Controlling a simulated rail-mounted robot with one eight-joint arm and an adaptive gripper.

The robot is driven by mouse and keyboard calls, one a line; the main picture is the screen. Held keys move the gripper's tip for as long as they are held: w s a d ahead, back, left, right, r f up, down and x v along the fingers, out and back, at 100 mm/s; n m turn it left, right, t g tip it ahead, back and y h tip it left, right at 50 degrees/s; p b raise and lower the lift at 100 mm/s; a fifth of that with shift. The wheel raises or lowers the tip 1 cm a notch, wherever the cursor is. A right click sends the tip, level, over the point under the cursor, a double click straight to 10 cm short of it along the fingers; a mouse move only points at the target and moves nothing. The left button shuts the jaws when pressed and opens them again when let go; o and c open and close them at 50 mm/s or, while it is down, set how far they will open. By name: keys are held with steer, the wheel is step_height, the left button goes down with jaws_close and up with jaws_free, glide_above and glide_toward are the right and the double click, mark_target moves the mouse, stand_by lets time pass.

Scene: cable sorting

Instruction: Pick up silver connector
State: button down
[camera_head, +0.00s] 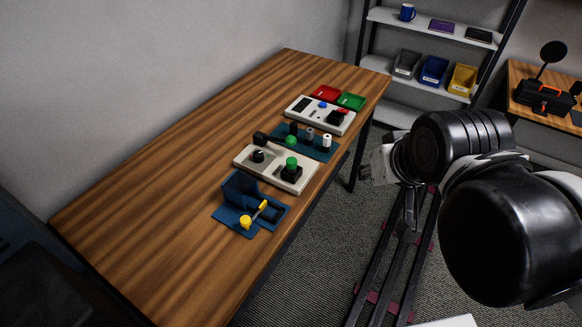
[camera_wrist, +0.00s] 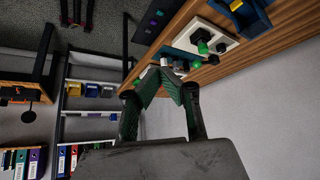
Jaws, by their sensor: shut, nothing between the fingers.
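A small grey, silver-looking connector (camera_head: 309,134) stands upright on a teal mat (camera_head: 313,152) on the wooden table, between a black piece (camera_head: 293,128) and a white piece (camera_head: 327,141). I cannot be certain from its small size that it is the silver one. In the wrist view my gripper (camera_wrist: 162,78) is shut and empty, with its fingers drawn together. It is off the table, apart from the connectors. In the head view my arm is right of the table, and the fingers cannot be made out clearly.
A white panel with a green button (camera_head: 276,168) and a blue holder with a yellow-handled item (camera_head: 251,205) sit nearer. Another white panel (camera_head: 319,114), red tray (camera_head: 325,93) and green tray (camera_head: 351,102) lie behind. The table's left part is clear. Shelves (camera_head: 430,83) stand at the back.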

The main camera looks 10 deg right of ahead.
steer(key=c, duration=1.4)
jaws_free()
